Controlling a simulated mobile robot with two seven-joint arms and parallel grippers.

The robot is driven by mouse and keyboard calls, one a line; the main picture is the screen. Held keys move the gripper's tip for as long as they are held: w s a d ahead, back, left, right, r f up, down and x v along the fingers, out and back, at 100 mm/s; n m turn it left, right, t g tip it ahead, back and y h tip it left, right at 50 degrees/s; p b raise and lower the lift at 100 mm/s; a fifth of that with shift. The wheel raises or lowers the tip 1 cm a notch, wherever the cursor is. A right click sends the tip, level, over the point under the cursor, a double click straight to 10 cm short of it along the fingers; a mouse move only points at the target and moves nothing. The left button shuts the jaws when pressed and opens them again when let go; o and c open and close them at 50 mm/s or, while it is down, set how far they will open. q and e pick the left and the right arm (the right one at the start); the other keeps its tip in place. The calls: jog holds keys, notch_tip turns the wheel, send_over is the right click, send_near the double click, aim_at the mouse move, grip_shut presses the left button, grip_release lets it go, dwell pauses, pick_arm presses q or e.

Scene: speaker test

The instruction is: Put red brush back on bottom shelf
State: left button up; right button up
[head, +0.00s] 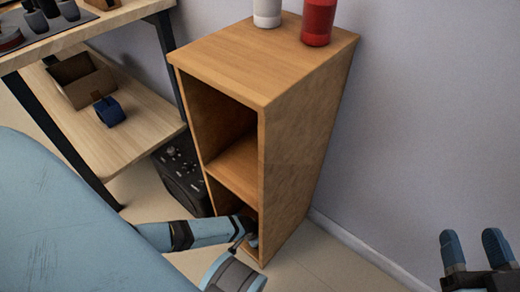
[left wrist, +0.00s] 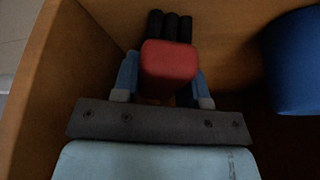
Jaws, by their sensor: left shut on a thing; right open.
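The red brush (left wrist: 168,62) shows in the left wrist view as a red block between the blue fingers of my left gripper (left wrist: 164,84), which is shut on it. Several dark rounded pieces lie just beyond the red block; I cannot tell whether they belong to it. In the head view my left arm reaches into the lower opening of the wooden shelf (head: 292,190), and the brush is hidden there. The wooden walls around the gripper are close in the wrist view. I cannot tell whether the brush touches the bottom board. My right gripper (head: 478,250) is open and empty at the lower right.
A blue rounded object (left wrist: 292,62) stands inside the shelf, right of the brush. A white container (head: 267,12) and a red container (head: 318,22) stand on the shelf top. A black speaker-like box (head: 180,175) and a table (head: 110,28) with a lower board are left.

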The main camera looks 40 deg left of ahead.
pick_arm(q)
jog(key=shift+f, duration=0.1)
jog(key=o, duration=0.9)
jog(key=shift+s+r, duration=0.1)
jog(key=shift+r, duration=0.3)
jog(key=p+v, duration=0.7)
jog(key=v, duration=0.3)
jog(key=shift+s+a+r, duration=0.1)
jog(key=shift+a+r, duration=0.05)
jog(key=shift+r, duration=0.25)
jog(key=shift+s+a+r, duration=0.1)
jog(key=shift+s+r, duration=0.05)
jog(key=shift+r, duration=0.15)
pick_arm(e)
jog(key=s+m, duration=0.1)
jog(key=s+a+m+g, duration=0.1)
jog(key=s+a+m, duration=0.1)
jog(key=m, duration=0.1)
jog(key=shift+r+g+h, duration=0.3)
jog(key=shift+h, duration=0.1)
